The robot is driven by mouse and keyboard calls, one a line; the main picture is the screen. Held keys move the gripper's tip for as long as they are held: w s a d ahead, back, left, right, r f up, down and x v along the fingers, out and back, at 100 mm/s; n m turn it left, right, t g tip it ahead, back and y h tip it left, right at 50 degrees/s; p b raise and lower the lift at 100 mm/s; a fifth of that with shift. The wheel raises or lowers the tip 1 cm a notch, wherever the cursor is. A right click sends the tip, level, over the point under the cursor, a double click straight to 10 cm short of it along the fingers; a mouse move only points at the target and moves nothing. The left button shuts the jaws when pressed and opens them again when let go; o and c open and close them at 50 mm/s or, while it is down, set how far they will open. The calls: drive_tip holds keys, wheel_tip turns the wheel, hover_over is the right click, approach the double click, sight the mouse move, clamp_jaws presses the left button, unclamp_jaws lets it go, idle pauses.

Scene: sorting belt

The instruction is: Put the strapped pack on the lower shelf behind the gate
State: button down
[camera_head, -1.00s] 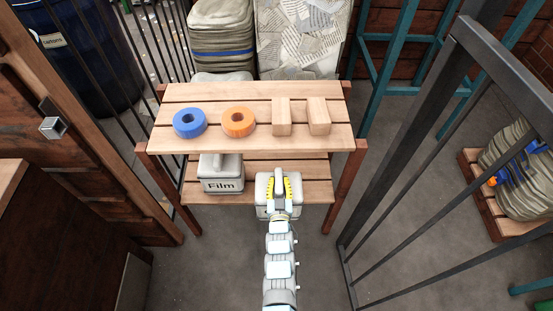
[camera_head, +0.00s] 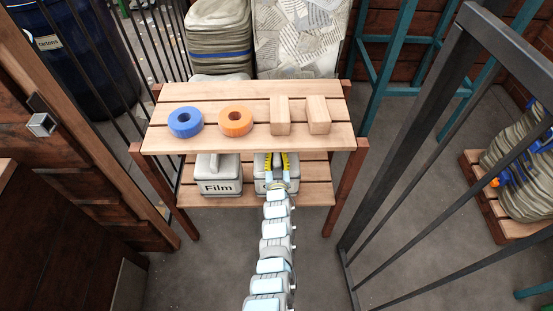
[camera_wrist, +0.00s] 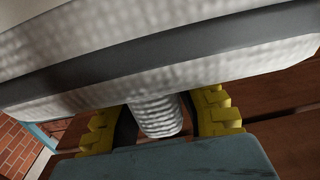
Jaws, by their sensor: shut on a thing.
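The strapped pack (camera_head: 262,187) is pale grey and sits at the lower shelf (camera_head: 317,171), right of a similar pack marked "Film" (camera_head: 219,178). Its far part is hidden under the upper shelf. I cannot tell whether it rests on the boards or hangs just above them. My gripper (camera_head: 277,163), with yellow fingers, is shut on the pack's handle. In the wrist view, the pale pack (camera_wrist: 220,65) with its dark strap (camera_wrist: 150,50) fills the upper part, and my gripper's fingers (camera_wrist: 162,122) flank the pale handle. The dark metal gate (camera_head: 440,85) stands open at the right.
The upper shelf (camera_head: 245,147) overhangs the lower one and carries a blue ring (camera_head: 185,122), an orange ring (camera_head: 235,120) and two wooden blocks (camera_head: 318,115). Lower boards right of the held pack are clear. A loaded pallet (camera_head: 505,215) lies beyond the gate at right.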

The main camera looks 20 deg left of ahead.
drive_tip(key=shift+w+a+r, duration=0.2)
drive_tip(key=shift+w+a, duration=0.05)
drive_tip(key=shift+w, duration=0.35)
drive_tip(key=shift+w+a+f+b, duration=0.1)
drive_tip(key=shift+w+f+b, duration=0.1)
drive_tip(key=shift+b, duration=0.15)
drive_tip(key=shift+w+a+f+b, duration=0.1)
drive_tip(key=shift+w+f+b, duration=0.05)
drive_tip(key=shift+f+b, duration=0.8)
drive_tip(key=shift+f, duration=0.85)
drive_tip(key=c, duration=1)
unclamp_jaws()
drive_tip(key=shift+o, duration=0.2)
